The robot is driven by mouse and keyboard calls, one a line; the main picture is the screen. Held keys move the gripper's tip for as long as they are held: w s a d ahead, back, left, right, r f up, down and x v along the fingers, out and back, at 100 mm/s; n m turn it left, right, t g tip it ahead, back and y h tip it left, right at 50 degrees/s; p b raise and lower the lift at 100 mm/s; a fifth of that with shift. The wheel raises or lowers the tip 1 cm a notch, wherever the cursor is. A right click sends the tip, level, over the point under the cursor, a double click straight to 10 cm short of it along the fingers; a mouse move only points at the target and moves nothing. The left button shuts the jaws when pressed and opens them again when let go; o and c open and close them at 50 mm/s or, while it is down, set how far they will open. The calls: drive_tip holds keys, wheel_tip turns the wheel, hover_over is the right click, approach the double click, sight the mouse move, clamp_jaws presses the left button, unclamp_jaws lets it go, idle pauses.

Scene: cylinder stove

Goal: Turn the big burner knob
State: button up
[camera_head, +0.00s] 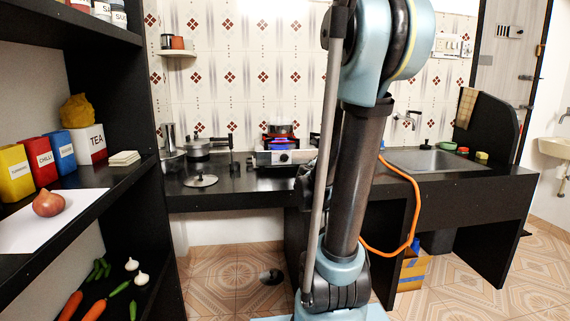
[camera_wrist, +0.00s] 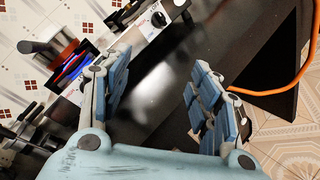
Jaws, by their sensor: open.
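In the wrist view a round knob (camera_wrist: 158,19) shows on the tilted front panel (camera_wrist: 150,32), beyond my fingers; a second dark knob-like part is cut off at the top edge. I cannot tell which is the big burner's. My gripper (camera_wrist: 158,72) is open and empty, its two blue padded fingers apart, with the knob ahead of the left fingertip and not touched. In the head view my arm hides much of the gripper and the stove's right side.
A pan (camera_wrist: 55,50) sits over a blue and red glowing burner close to my left finger. A lidded pot (camera_head: 198,147) and a loose lid (camera_head: 201,181) are left on the counter. An orange hose (camera_head: 416,195) hangs at right. The sink (camera_head: 425,160) lies farther right.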

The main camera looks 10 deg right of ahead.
drive_tip(key=w+a+n+t+y, duration=0.35)
drive_tip(key=w+a+n, duration=0.3)
drive_tip(key=n, duration=0.55)
drive_tip(key=n+y, duration=0.4)
drive_tip(key=n, duration=0.5)
approach(284, 160)
drive_tip(key=w, duration=1)
drive_tip(key=shift+d, duration=0.1)
